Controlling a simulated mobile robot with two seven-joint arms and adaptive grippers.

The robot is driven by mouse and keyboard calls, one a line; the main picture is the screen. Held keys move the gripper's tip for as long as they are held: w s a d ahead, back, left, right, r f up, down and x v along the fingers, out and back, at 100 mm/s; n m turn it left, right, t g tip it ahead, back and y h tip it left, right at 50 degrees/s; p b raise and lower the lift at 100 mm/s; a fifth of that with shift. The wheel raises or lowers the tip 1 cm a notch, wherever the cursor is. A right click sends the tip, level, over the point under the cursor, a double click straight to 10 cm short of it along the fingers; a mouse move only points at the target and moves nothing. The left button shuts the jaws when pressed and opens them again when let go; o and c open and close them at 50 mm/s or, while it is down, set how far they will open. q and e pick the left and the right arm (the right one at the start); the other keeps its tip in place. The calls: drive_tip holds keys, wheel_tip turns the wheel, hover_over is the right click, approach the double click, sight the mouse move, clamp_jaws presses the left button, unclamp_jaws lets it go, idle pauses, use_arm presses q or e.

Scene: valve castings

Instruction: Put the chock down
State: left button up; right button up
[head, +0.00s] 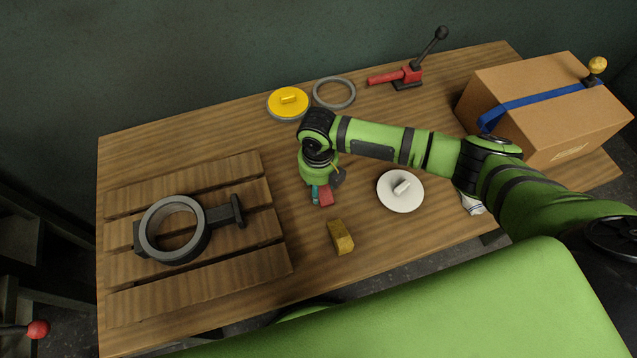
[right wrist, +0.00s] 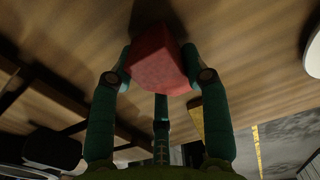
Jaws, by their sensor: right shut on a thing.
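The chock is a red block (head: 326,197), held in my right gripper (head: 319,190) over the middle of the table. In the right wrist view the red chock (right wrist: 158,58) sits between the teal fingers of the right gripper (right wrist: 160,78), which are closed on its sides. The wooden table top lies close beyond it; I cannot tell whether the chock touches it. In the head view the gripper and wrist hide part of the chock. My left gripper is in neither view.
A yellow block (head: 341,237) lies just below the gripper. A white lidded disc (head: 400,191) lies to the right. A grey valve casting (head: 172,230) rests on a slatted pallet (head: 205,282) at left. A yellow disc (head: 288,103), grey ring (head: 334,93), red-handled clamp (head: 408,75) and strapped carton (head: 545,105) stand farther back.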

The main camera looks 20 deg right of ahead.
drive_tip(key=shift+f, duration=0.25)
drive_tip(key=o, duration=1.2)
drive_tip(key=shift+o, duration=0.2)
drive_tip(key=shift+r, duration=0.15)
wheel_tip(320, 180, up, 12)
drive_tip(key=shift+s, duration=0.1)
